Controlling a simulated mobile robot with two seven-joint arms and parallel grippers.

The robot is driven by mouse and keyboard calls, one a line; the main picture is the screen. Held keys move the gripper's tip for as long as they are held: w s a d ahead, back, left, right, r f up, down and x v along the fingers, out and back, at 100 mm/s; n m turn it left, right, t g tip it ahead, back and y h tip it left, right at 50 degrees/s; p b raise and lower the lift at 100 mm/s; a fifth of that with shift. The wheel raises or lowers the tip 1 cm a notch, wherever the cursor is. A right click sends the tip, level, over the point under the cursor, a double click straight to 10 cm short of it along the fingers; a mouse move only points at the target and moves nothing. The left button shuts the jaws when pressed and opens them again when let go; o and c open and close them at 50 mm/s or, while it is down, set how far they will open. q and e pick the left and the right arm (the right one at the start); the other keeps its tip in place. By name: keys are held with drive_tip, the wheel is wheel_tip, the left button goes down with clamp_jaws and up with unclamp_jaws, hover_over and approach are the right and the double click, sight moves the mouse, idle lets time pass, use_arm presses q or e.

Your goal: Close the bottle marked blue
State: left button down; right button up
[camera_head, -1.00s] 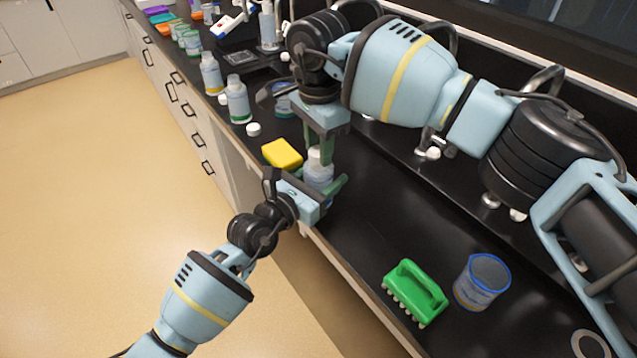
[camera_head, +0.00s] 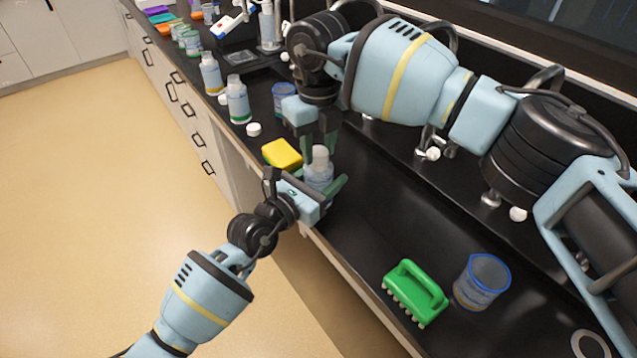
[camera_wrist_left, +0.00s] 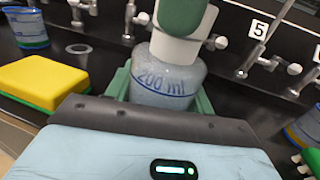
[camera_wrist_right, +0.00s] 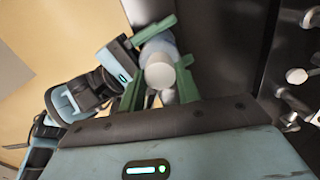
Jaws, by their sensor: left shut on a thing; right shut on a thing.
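The bottle with blue print (camera_head: 318,180) stands upright near the counter's front edge. The left wrist view shows its blue line and "200 ml" marking (camera_wrist_left: 163,84). My left gripper (camera_head: 322,190) is shut around its body. A white cap (camera_head: 320,155) sits at the bottle's top, and it also shows in the right wrist view (camera_wrist_right: 160,72). My right gripper (camera_head: 319,145) reaches down from above and is shut on this cap. The cap hides the bottle's mouth, so I cannot tell how tightly it is seated.
A yellow sponge (camera_head: 282,154) lies just left of the bottle. A loose white cap (camera_head: 253,129) and bottles with green (camera_head: 238,100) and yellow (camera_head: 210,74) marks stand further left. A green brush (camera_head: 415,292) and a blue-rimmed beaker (camera_head: 482,281) are at the right. Taps line the back.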

drive_tip(key=m, duration=1.2)
drive_tip(key=shift+m, duration=0.3)
drive_tip(key=o, duration=1.2)
drive_tip(key=shift+c, duration=0.2)
wheel_tip(320, 180, up, 12)
use_arm(q)
drive_tip(key=shift+c, duration=2.4)
unclamp_jaws()
